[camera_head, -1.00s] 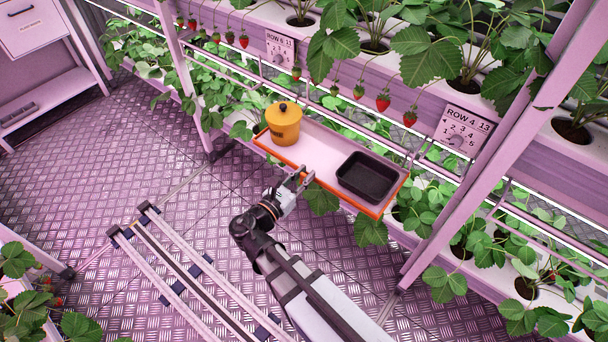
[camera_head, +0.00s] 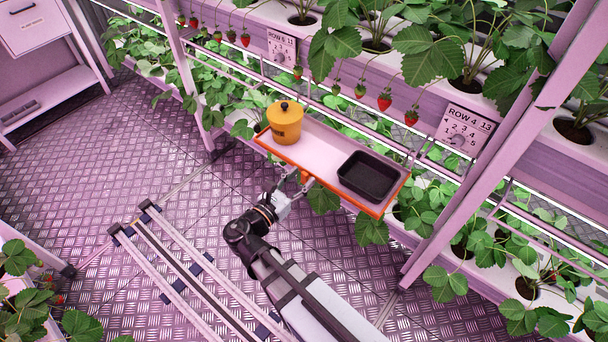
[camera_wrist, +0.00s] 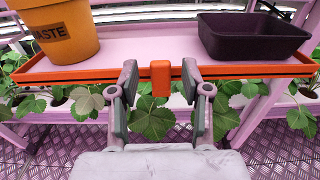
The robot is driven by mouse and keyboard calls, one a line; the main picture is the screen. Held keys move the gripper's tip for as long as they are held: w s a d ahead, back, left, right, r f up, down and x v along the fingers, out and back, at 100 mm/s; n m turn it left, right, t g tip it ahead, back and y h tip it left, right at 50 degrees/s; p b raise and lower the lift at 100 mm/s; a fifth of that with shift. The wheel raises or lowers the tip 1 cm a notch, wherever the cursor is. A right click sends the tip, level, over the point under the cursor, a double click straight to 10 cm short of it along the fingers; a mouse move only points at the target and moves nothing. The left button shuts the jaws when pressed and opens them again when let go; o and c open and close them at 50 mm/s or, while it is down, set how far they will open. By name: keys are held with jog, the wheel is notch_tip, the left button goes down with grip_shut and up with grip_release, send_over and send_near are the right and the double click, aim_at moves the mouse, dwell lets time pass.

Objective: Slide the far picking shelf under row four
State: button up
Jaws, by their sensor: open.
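The picking shelf (camera_head: 325,157) is a pale tray with an orange rim, hanging on the rack between the Row 6 sign (camera_head: 281,50) and the Row 4 sign (camera_head: 464,132). It carries a yellow waste pot (camera_head: 285,125) at its left and a black tray (camera_head: 371,176) at its right. My gripper (camera_head: 296,183) is at the shelf's front edge. In the wrist view my open gripper (camera_wrist: 161,95) has one finger on each side of the orange tab (camera_wrist: 161,79) on the shelf's front.
A slanted rack post (camera_head: 490,150) stands right of the shelf, and another post (camera_head: 184,75) stands to its left. Leaves and red strawberries (camera_head: 384,102) hang behind and above the shelf. Floor rails (camera_head: 180,265) lie at lower left. Open metal floor (camera_head: 110,165) is at left.

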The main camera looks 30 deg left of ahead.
jog(key=s+a, duration=0.1)
jog(key=s, duration=0.8)
jog(key=shift+s+a, duration=0.3)
jog(key=shift+s, duration=0.05)
jog(key=d+f+m+g, duration=0.4)
jog(key=f+m+g, duration=0.25)
jog(key=f, duration=0.55)
jog(key=w+d+f+m+g+h+p, duration=0.25)
jog(key=d+f+m+g, duration=0.7)
jog(key=d+f, duration=0.6)
jog(key=s+d+f+m+g+y+p, duration=0.1)
jog(key=s+d+f+m+g+y, duration=0.1)
jog(key=s+d+m, duration=0.3)
jog(key=s+d+f+m+g+y+p, duration=0.1)
jog(key=s+d+f+m+g, duration=0.1)
jog(key=d+m, duration=0.5)
jog(key=s+d+f+m+g+y, duration=0.2)
jog(key=s+d+m, duration=0.4)
jog(key=d, duration=0.9)
jog(key=s+f+g, duration=0.1)
jog(key=g, duration=0.1)
jog(key=shift+s+g+y+p, duration=0.3)
jog(key=shift+s+y+p, duration=0.05)
jog(key=shift+p, duration=0.05)
